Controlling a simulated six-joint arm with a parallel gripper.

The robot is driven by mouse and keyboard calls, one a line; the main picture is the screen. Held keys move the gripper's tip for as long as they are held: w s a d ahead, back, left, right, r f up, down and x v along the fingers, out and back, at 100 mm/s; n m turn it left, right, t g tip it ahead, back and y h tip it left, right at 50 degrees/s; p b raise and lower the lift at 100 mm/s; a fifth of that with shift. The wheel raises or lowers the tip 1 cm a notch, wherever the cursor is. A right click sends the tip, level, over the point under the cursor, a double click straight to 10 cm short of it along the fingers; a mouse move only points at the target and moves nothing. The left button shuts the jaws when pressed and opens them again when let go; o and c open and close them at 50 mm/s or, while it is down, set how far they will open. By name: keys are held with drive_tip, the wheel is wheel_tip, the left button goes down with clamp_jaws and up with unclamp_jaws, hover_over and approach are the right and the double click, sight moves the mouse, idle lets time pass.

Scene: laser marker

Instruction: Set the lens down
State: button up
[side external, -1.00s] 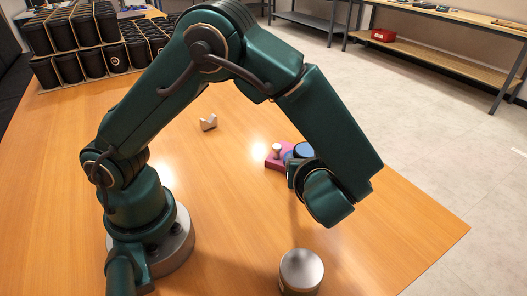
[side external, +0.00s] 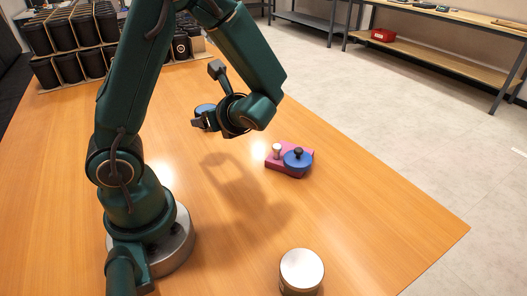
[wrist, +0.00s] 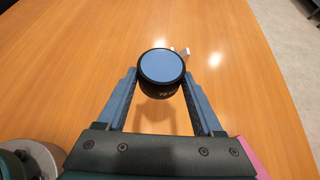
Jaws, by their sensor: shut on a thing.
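The lens (wrist: 161,67) is a short black cylinder with a pale blue face and small white lettering on its side. In the wrist view my gripper (wrist: 158,84) is shut on it, with a finger on each side and the blue face toward the camera. In the side view the lens (side external: 205,108) shows as a small blue disc at my gripper (side external: 203,117), above the table.
A pink block (side external: 280,169) carries a blue round part with a black knob (side external: 297,161) and a small pale post (side external: 277,150). A silver-topped cylinder (side external: 301,268) stands at the front. A rack of black cups (side external: 88,62) fills the back left.

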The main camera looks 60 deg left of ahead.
drive_tip(key=s+a+n+g+h, duration=0.2)
drive_tip(key=s+a+n+g, duration=0.15)
drive_tip(key=s, duration=0.35)
drive_tip(key=s+a+n+g+h, duration=0.1)
drive_tip(key=s+a+n+g, duration=0.25)
drive_tip(key=s, duration=0.35)
drive_tip(key=w+f, duration=0.2)
drive_tip(key=w, duration=0.1)
drive_tip(key=w+d+f, duration=0.1)
drive_tip(key=w+f, duration=0.1)
drive_tip(key=w, duration=0.2)
drive_tip(key=w+d+f, duration=0.1)
drive_tip(key=w+f, duration=0.1)
drive_tip(key=w, duration=0.2)
drive_tip(key=shift+d+f, duration=0.2)
drive_tip(key=shift+d, duration=0.05)
drive_tip(key=shift+w+f, duration=0.15)
drive_tip(key=shift+f, duration=1.9)
drive_tip(key=shift+f, duration=0.15)
drive_tip(key=o, duration=1.5)
